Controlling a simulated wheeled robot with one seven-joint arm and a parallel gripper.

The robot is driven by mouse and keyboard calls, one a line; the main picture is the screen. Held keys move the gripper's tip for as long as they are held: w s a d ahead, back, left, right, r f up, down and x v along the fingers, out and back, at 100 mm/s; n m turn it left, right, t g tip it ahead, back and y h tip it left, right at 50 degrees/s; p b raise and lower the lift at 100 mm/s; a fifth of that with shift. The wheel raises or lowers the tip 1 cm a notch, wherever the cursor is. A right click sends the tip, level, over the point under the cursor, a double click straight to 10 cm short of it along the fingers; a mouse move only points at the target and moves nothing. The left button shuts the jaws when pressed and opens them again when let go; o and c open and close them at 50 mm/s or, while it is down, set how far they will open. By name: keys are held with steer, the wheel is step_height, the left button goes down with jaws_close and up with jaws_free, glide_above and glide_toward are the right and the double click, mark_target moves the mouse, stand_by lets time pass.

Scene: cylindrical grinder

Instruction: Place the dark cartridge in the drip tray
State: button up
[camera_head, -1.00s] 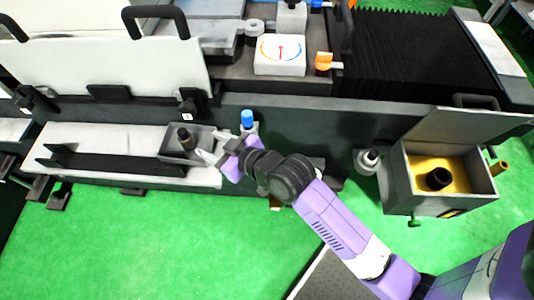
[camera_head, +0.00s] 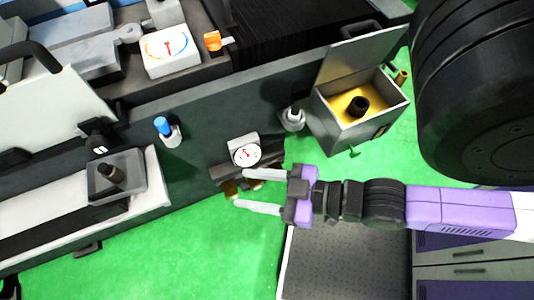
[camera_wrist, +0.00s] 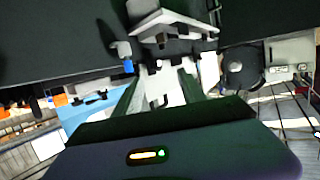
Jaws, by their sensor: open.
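A dark cartridge (camera_head: 111,174) stands in a small square grey tray (camera_head: 98,195), which looks like the drip tray, at the left in the head view. The cartridge is slightly tilted in the picture, and its foot is partly hidden by the tray's wall. My gripper (camera_head: 252,190) is open and empty, well to the right of that tray, with its two pale fingers pointing left. It is in front of a small dial gauge on a dark bracket. The cartridge and the tray cannot be made out in the wrist view.
A grey box (camera_head: 345,128) with an open lid, yellow inside, holds another black cylinder (camera_head: 357,106). A blue-capped bottle (camera_head: 168,132), a dial gauge (camera_head: 245,152) and a grey-white fitting (camera_head: 293,117) line the machine's front. Green floor (camera_head: 180,245) is clear.

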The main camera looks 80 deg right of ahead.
steer(key=s+r, duration=0.3)
steer(key=shift+s+a, duration=0.15)
steer(key=shift+a, duration=0.1)
steer(key=shift+c, duration=0.2)
stand_by(1.1)
